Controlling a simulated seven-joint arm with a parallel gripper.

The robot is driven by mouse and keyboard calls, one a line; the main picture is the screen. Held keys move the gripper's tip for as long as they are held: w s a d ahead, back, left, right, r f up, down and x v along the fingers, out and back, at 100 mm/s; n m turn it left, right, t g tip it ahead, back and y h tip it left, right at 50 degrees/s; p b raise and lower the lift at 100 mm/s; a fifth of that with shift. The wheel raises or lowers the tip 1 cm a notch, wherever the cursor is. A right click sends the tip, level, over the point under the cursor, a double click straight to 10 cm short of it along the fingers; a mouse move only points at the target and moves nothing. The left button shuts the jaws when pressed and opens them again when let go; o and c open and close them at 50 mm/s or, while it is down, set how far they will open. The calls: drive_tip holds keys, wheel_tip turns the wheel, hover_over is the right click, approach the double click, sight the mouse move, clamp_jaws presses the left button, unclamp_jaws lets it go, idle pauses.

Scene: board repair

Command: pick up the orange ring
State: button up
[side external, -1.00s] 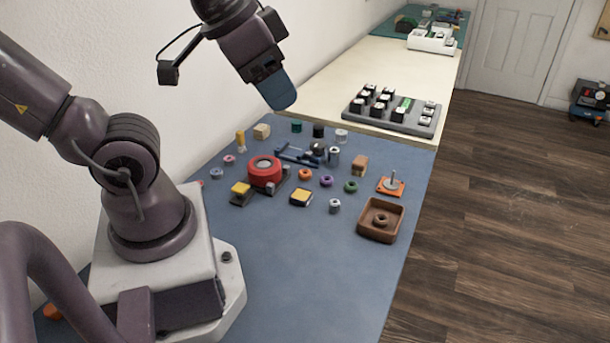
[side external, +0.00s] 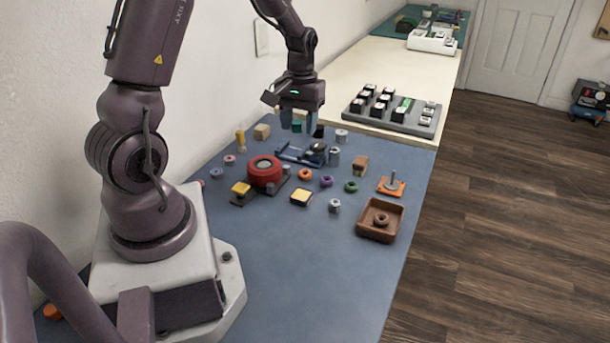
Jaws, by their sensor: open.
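The orange ring (side external: 305,175) lies flat on the blue mat, right of the red round part and left of a purple ring. Nothing covers it. My gripper (side external: 298,128) points down above the far part of the mat, behind the orange ring in the picture and apart from it. Its two fingers are spread, with nothing seen between them. The fingers partly hide a small teal part behind them.
A red round part (side external: 264,170), a blue tool frame (side external: 292,155), a purple ring (side external: 326,181) and a green ring (side external: 351,187) lie close by. A brown tray (side external: 369,233) holds a brown ring. The mat's front is clear.

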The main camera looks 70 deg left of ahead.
drive_tip(key=n, duration=0.2)
hover_over(305, 175)
drive_tip(key=s, duration=0.2)
wheel_tip(305, 175, down, 5)
drive_tip(key=w+a+n, duration=0.1)
drive_tip(key=w+a, duration=0.1)
drive_tip(key=w, duration=0.1)
drive_tip(key=shift+t+y, duration=0.3)
drive_tip(key=f, duration=1.2)
drive_tip(key=shift+s+d+f, duration=0.15)
drive_tip(key=shift+s+d, duration=0.05)
drive_tip(key=shift+c, duration=0.2)
drive_tip(key=c, duration=0.6)
